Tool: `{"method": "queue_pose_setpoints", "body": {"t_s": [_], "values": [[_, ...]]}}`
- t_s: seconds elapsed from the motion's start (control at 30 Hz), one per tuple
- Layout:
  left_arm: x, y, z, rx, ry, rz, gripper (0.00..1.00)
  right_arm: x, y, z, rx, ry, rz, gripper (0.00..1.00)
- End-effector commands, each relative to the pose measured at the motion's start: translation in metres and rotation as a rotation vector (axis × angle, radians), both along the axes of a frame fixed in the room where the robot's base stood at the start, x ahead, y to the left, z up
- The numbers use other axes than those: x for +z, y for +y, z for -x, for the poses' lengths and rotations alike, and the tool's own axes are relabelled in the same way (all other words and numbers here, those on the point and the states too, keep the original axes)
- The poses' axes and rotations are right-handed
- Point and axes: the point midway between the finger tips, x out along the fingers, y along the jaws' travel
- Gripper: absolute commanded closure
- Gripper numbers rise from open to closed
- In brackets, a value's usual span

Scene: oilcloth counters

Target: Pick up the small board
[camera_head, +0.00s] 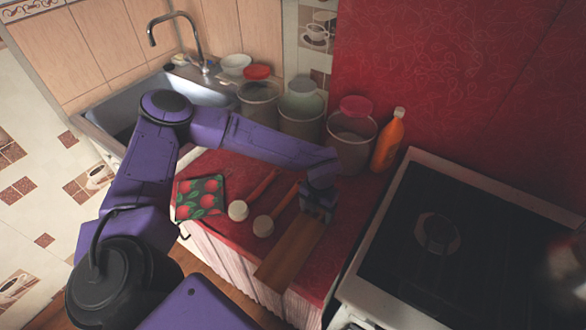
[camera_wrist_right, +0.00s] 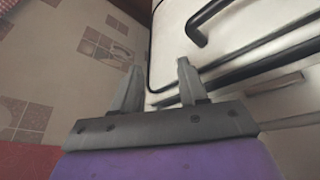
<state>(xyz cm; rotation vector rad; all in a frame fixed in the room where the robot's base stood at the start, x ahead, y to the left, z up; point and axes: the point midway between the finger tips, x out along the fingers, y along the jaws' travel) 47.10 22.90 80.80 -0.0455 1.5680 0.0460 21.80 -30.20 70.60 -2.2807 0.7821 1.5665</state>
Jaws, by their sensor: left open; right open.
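The small board (camera_head: 288,257) is a brown wooden slab lying on the red counter (camera_head: 228,240), its near end at the counter's front edge. My left gripper (camera_head: 316,214) is open at the far end of the board, pointing down over it. Whether its fingers straddle or touch the board cannot be told. My right gripper (camera_wrist_right: 156,82) is open and empty in the right wrist view, in front of the white stove (camera_wrist_right: 230,50), away from the board.
Several pots (camera_head: 301,112) and an orange bottle (camera_head: 388,143) stand behind. The stove (camera_head: 440,235) is right, the sink (camera_head: 150,97) left.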

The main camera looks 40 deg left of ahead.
Motion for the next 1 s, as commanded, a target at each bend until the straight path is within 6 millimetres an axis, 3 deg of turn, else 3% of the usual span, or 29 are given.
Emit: {"method": "queue_pose_setpoints", "body": {"t_s": [0.07,0.2,0.27,0.67,0.77,1.0], "values": [[0.0,0.0,0.0,-0.001,0.0,0.0,0.29,0.0,0.0,0.0,0.0,0.0,0.0,0.57],[0.0,0.0,0.0,-0.001,0.0,0.0,0.74,0.0,0.0,0.0,0.0,0.0,0.0,0.57],[0.0,0.0,0.0,-0.001,0.0,0.0,0.92,0.0,0.0,0.0,0.0,0.0,0.0,0.57],[0.011,-0.001,-0.001,0.0,-0.002,0.001,0.92,-0.002,0.0,0.0,0.0,0.0,0.0,0.57],[0.03,-0.001,-0.001,0.0,-0.004,0.001,0.92,-0.005,0.0,0.0,0.0,0.0,0.0,0.57],[0.092,-0.015,0.05,-0.004,-0.006,0.003,0.92,-0.021,0.0,0.0,0.0,0.0,0.0,0.57]]}}
